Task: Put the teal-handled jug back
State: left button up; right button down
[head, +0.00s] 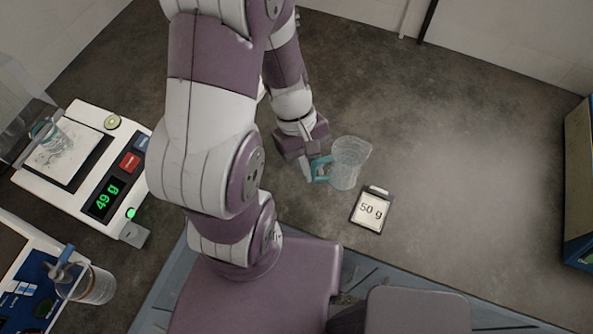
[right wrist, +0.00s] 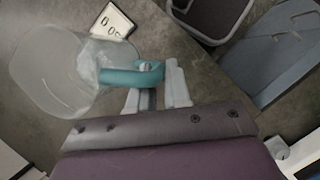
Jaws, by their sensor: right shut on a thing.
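The clear jug (head: 350,160) with the teal handle (head: 321,169) is at the middle of the head view, just behind a card marked "50 g" (head: 371,211). My right gripper (head: 309,169) is at the jug's left side, shut on the handle. In the right wrist view the jug (right wrist: 50,70) is at the left, and its handle (right wrist: 130,76) runs between the fingers (right wrist: 154,95). The jug looks roughly upright. I cannot tell whether its base touches the dark worktop. My left gripper is not in view.
A white scale (head: 100,215) at the left reads 49 g and bears a clear vessel with a teal part (head: 45,132). Another clear jug (head: 98,288) with a greyish handle stands at lower left. A shelf-like box (head: 580,185) is at the right edge. The worktop right of the card is clear.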

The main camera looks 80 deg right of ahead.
jog(key=shift+n+g, duration=0.3)
jog(key=shift+n, duration=0.4)
jog(key=w+d+f, duration=0.1)
jog(key=w+f, duration=0.2)
jog(key=w+d+f, duration=0.2)
jog(key=w+f, duration=0.2)
jog(key=w+d+f, duration=0.1)
jog(key=w+f, duration=0.2)
jog(key=shift+w+d+f, duration=0.15)
jog(key=shift+w+f, duration=0.2)
jog(key=shift+f, duration=0.05)
jog(key=shift+d+f, duration=0.15)
jog(key=shift+f, duration=0.05)
jog(key=shift+f+b, duration=0.15)
jog(key=shift+b, duration=0.15)
jog(key=c, duration=1.1)
grip_release()
